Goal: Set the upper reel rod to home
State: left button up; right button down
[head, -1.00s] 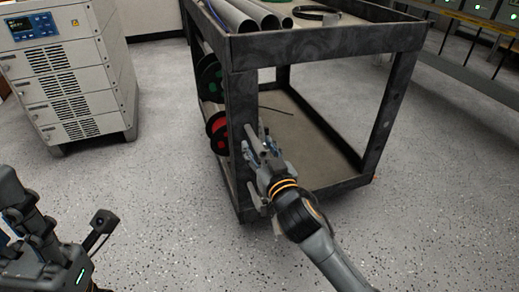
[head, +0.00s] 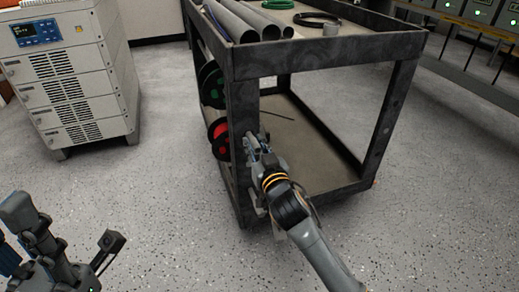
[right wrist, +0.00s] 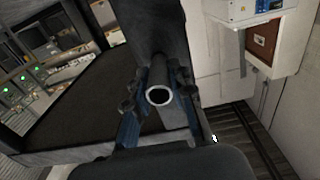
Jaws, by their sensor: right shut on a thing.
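The dark cart (head: 300,55) carries a green reel (head: 211,84) above a red reel (head: 219,139), both at its left side behind the near corner post. My right gripper (head: 257,143) is beside that post, about level in the picture with the red reel. In the right wrist view its fingers (right wrist: 158,98) are shut on a hollow grey rod (right wrist: 160,96), whose round open end faces the camera. The rod's far part is hidden, and I cannot tell which reel it belongs to. My left gripper (head: 38,240) is at the lower left, away from the cart; its fingertips are unclear.
Grey pipes (head: 243,20) and a black cable coil (head: 316,19) lie on the cart's top. A thin dark rod (head: 279,114) lies on its lower shelf (head: 310,140). A white cabinet (head: 68,80) stands at the left. The floor between cabinet and cart is clear.

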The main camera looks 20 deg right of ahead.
jog(key=shift+w+r, duration=0.1)
jog(key=shift+w, duration=0.8)
jog(key=shift+d+r, duration=0.1)
jog(key=c, duration=1.5)
grip_release()
jog(key=o, duration=0.4)
jog(key=shift+w, duration=0.15)
jog(key=shift+c, duration=0.2)
jog(key=shift+f, duration=0.2)
jog(key=s, duration=1.2)
